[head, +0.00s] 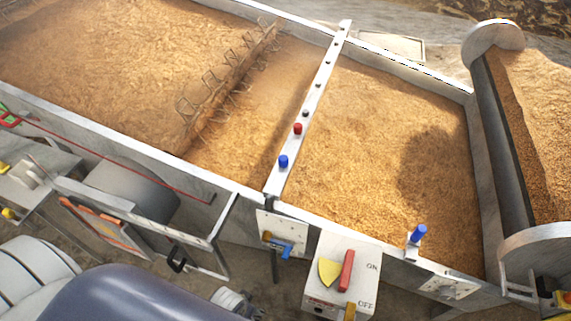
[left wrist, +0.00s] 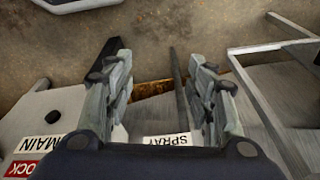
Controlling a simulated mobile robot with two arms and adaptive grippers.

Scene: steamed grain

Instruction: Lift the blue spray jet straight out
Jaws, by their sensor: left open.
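A blue spray jet (head: 283,161) stands upright in the pale beam (head: 326,65) that crosses the grain trough, near the beam's front end. A red jet (head: 297,129) stands just behind it on the same beam. Another blue-topped piece (head: 419,233) stands on a bracket at the trough's front wall, at right. My left gripper (left wrist: 163,85) is open in the left wrist view, with nothing between its fingers. No jet shows in that view. A grey piece at the bottom of the head view may be this gripper, apart from the jets. My right gripper is not in view.
A control box (head: 340,275) with yellow and red handles and ON/OFF marks stands in front of the trough. A blue-handled valve (head: 285,246) sits on a wall plate. The left wrist view shows a SPRAY label (left wrist: 167,140) and a white MAIN panel (left wrist: 45,125).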

